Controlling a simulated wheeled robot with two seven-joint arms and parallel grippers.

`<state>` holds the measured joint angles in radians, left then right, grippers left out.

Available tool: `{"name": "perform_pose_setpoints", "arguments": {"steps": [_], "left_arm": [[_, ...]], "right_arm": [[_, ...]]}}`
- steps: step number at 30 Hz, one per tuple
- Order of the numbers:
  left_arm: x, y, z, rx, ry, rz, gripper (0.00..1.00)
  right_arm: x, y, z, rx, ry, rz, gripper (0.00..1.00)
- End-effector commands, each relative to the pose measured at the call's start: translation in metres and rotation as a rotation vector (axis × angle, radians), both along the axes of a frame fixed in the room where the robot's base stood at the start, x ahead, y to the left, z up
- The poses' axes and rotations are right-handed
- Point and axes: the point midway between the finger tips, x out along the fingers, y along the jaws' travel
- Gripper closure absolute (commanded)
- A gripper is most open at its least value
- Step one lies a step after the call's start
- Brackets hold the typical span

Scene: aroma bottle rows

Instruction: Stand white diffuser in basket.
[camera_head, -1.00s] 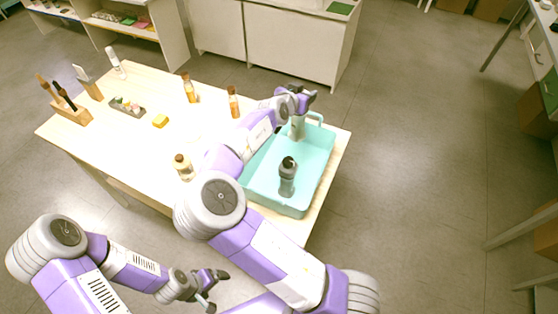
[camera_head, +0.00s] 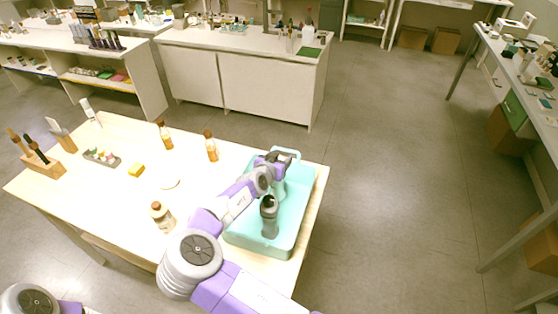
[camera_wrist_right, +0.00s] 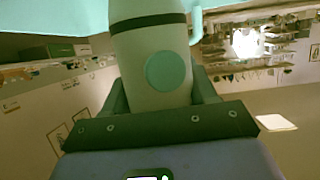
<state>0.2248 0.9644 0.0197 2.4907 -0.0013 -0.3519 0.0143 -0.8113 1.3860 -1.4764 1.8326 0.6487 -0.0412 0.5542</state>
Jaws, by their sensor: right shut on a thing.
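My right gripper (camera_head: 276,161) is over the far part of the teal basket (camera_head: 297,225). It is shut on a pale bottle (camera_head: 278,190), which looks like the white diffuser and hangs upright inside the basket's outline. In the right wrist view the white diffuser (camera_wrist_right: 150,45) fills the jaws and shows a dark band and a round teal mark. I cannot tell whether its base touches the basket floor. A dark grey bottle (camera_head: 269,217) stands in the basket nearer to me. My left gripper is out of view.
Amber bottles (camera_head: 211,146) stand at the table's far side, and another brown bottle (camera_head: 162,217) stands left of my right arm. A yellow block (camera_head: 136,170), a small grey tray (camera_head: 101,158), a wooden brush holder (camera_head: 44,166) and a slim white bottle (camera_head: 90,112) are on the left.

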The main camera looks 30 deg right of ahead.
Motion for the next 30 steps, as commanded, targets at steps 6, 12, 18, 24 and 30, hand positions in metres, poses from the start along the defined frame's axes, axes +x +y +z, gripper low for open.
{"name": "perform_pose_setpoints", "arguments": {"steps": [6,12,18,24,30], "left_arm": [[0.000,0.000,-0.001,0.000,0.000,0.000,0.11],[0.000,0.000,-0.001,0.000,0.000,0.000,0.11],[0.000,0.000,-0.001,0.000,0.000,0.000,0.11],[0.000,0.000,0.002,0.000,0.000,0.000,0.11],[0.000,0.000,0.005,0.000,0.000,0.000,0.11]], "right_arm": [[0.000,0.000,0.000,0.000,-0.002,0.001,0.97],[0.000,0.000,-0.001,0.001,-0.001,0.001,0.22],[0.000,0.000,-0.001,0.001,-0.001,0.001,0.18],[0.000,0.002,0.003,0.001,-0.001,0.001,0.18],[-0.018,0.026,0.016,0.000,-0.001,0.004,0.18]]}}
